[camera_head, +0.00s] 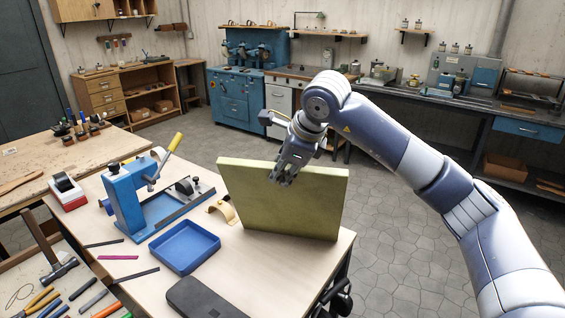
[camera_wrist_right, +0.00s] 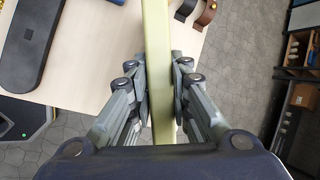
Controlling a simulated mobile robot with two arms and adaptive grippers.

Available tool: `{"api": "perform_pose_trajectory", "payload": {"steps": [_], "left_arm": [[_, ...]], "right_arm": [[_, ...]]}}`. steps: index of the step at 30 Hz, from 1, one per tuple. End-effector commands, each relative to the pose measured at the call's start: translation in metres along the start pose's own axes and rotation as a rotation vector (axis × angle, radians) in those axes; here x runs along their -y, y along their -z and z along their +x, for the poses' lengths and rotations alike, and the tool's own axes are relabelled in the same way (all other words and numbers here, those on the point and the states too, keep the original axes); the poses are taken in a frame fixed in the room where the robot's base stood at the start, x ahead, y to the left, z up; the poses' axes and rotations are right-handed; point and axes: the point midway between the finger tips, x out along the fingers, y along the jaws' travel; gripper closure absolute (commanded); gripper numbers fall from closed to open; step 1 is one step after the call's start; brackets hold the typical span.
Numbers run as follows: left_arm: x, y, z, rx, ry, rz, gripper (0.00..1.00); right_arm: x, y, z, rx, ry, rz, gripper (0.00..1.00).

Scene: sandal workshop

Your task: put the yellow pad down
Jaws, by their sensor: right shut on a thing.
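The yellow pad (camera_head: 285,205) is a thick, olive-yellow slab standing upright on its edge at the right side of the wooden table (camera_head: 215,265). I cannot tell whether its lower edge touches the tabletop. My right gripper (camera_head: 284,178) comes from above and is shut on the pad's top edge. In the right wrist view the pad (camera_wrist_right: 158,60) runs as a narrow strip between the two fingers (camera_wrist_right: 162,85), one on each side. My left gripper is not in view.
A blue tray (camera_head: 185,248), a blue press with a yellow handle (camera_head: 125,205), a tan curved strap (camera_head: 222,210) and a dark grey flat case (camera_head: 205,298) lie on the same table. Tools (camera_head: 60,262) lie at the lower left. Open floor (camera_head: 395,240) lies right of the table.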

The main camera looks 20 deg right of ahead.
Motion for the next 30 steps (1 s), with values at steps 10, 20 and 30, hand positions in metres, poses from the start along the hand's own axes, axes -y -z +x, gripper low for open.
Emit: {"api": "perform_pose_trajectory", "payload": {"steps": [10, 20, 30], "left_arm": [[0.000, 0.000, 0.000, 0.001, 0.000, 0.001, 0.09], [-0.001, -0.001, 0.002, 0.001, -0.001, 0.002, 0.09], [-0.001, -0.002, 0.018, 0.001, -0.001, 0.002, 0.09]], "right_arm": [[-0.001, 0.001, 0.002, -0.003, -0.003, 0.000, 0.62], [0.000, 0.000, -0.002, 0.000, 0.001, 0.001, 0.62], [0.001, 0.000, -0.061, 0.006, 0.007, 0.001, 0.62]]}}
